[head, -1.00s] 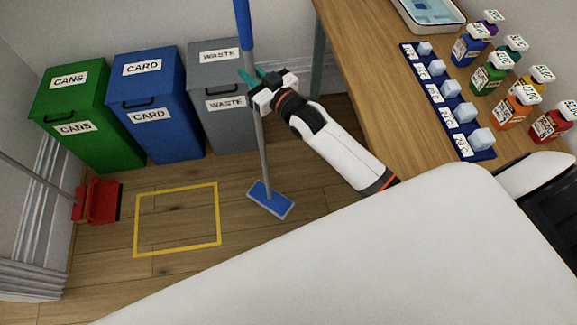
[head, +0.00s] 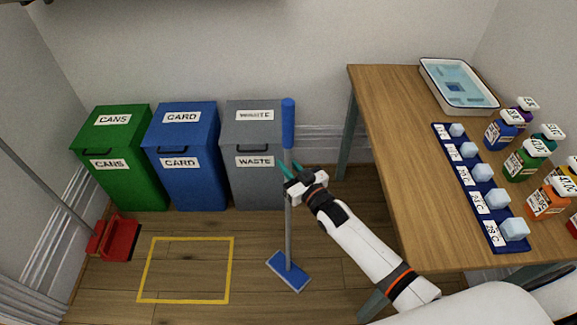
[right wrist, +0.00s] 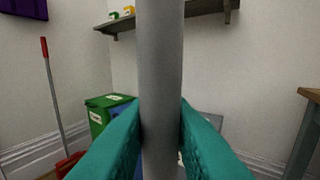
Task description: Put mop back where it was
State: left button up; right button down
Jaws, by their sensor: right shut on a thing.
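The mop (head: 288,222) stands nearly upright in the head view, with a blue grip at the top, a grey pole and a flat blue head (head: 288,271) at floor level. My right gripper (head: 289,180) is shut on the grey pole at about mid height. In the right wrist view the pole (right wrist: 160,90) runs vertically between the two teal fingers. A yellow outlined square (head: 232,270) is on the floor to the left of the mop head, and its inside is empty. My left gripper is not in view.
Green (head: 120,150), blue (head: 182,155) and grey (head: 252,140) bins stand along the back wall. A red dustpan (head: 120,238) with a long handle is at the left. A wooden table (head: 395,130) with bottles, a blue strip of cubes and a tray (head: 460,85) is at the right.

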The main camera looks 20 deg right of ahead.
jog(key=shift+r, duration=0.1)
jog(key=c, duration=1.3)
grip_release()
jog(key=shift+f, duration=0.2)
jog(key=shift+r, duration=0.2)
jog(key=shift+s+d+f, duration=0.15)
jog(key=shift+s, duration=0.2)
jog(key=v, duration=1.1)
jog(key=shift+s, duration=0.2)
jog(key=shift+d, duration=0.1)
